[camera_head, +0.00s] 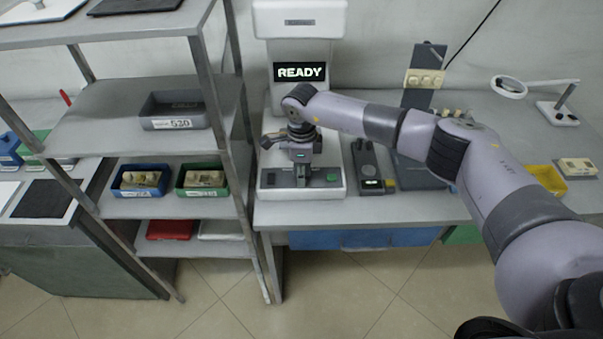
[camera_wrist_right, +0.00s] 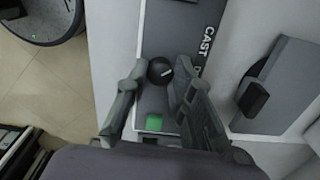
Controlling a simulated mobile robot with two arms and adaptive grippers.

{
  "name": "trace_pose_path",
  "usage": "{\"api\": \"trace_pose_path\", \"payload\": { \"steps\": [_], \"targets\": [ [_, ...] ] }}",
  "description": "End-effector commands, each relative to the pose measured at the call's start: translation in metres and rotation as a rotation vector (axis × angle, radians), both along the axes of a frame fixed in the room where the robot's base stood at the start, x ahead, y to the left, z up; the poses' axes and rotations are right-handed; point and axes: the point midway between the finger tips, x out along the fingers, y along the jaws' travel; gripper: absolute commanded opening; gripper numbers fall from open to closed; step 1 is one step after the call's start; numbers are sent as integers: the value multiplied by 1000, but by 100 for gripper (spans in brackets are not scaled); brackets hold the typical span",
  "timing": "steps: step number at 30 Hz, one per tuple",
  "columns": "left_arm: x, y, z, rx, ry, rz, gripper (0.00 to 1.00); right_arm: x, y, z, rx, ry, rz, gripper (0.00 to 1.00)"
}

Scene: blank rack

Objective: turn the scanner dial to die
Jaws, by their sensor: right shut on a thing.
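The white scanner (camera_head: 299,17) stands against the wall on the right bench, and its display (camera_head: 300,72) reads READY. Its black round dial (camera_wrist_right: 160,69) has a light pointer mark and sits on a dark panel. The panel carries the word CAST (camera_wrist_right: 207,40); a second label beside it is mostly cut off by my gripper. My right gripper (camera_head: 303,180) reaches down over the scanner's base. In the right wrist view its fingers (camera_wrist_right: 159,76) stand on both sides of the dial, shut on it. In the head view the gripper hides the dial. My left gripper is not in view.
A green button (camera_wrist_right: 153,122) lies close to the dial. A dark handheld device (camera_head: 367,165) sits just right of the scanner base. A grey shelf rack (camera_head: 125,125) with bins stands at left. A magnifier lamp (camera_head: 510,87) and yellow tray (camera_head: 547,180) are at right.

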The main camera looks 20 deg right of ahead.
Motion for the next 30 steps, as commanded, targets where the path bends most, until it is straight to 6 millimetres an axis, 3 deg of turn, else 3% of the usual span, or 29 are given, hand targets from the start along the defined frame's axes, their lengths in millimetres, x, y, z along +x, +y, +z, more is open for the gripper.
{"api": "trace_pose_path", "payload": {
  "steps": [18, 30],
  "targets": [
    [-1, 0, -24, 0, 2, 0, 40, 1, -1, -1, -1, -3, -483, 0],
    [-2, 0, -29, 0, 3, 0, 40, 1, -1, 0, -1, -3, -679, 0]
  ]
}}
